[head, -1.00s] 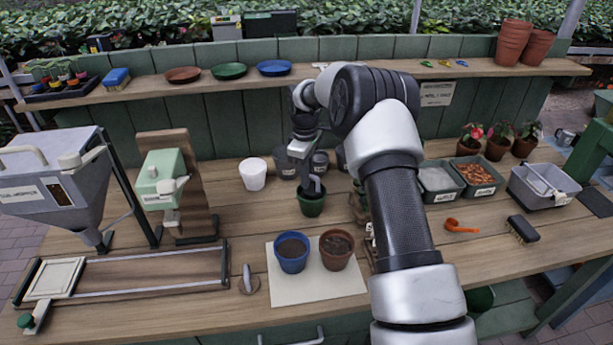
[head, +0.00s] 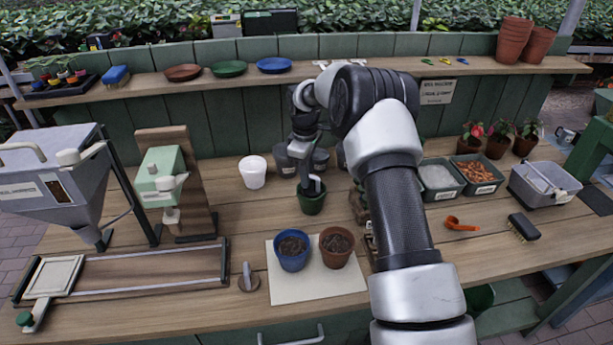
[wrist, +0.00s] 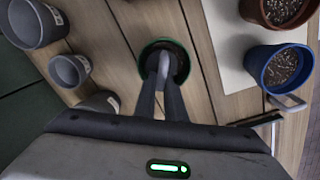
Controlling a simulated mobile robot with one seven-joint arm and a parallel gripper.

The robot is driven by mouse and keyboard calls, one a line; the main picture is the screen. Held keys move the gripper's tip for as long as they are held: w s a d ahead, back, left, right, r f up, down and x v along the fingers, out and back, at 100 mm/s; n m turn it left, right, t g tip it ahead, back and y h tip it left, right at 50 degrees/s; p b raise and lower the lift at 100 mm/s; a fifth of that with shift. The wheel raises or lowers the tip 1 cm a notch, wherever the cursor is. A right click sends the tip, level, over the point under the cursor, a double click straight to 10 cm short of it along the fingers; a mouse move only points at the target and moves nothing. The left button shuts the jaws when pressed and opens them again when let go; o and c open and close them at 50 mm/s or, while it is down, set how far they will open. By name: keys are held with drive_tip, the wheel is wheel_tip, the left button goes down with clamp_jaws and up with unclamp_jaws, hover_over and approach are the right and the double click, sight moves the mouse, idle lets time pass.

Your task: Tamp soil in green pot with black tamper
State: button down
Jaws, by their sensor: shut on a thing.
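The green pot (head: 311,204) stands on the bench behind the blue and terracotta pots. In the wrist view its green rim (wrist: 148,50) rings a dark inside. My gripper (head: 311,184) is right over the pot, pointing down, with its fingertips at the pot's mouth. In the wrist view my gripper (wrist: 164,78) is shut on the handle of the tamper (wrist: 164,62), which shows as a narrow grey piece between the fingertips. The tamper's lower end is inside the pot. The soil is mostly hidden by the fingers and tamper.
A blue pot (head: 291,262) and a terracotta pot (head: 336,262) stand on a pale mat (head: 290,287) in front. A white cup (head: 253,180) and several grey pots (head: 285,168) stand behind and left. The bench between mat and white cup is clear.

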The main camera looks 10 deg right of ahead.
idle(0.5)
drive_tip(key=shift+r+p, duration=2.2)
drive_tip(key=shift+r, duration=1.3)
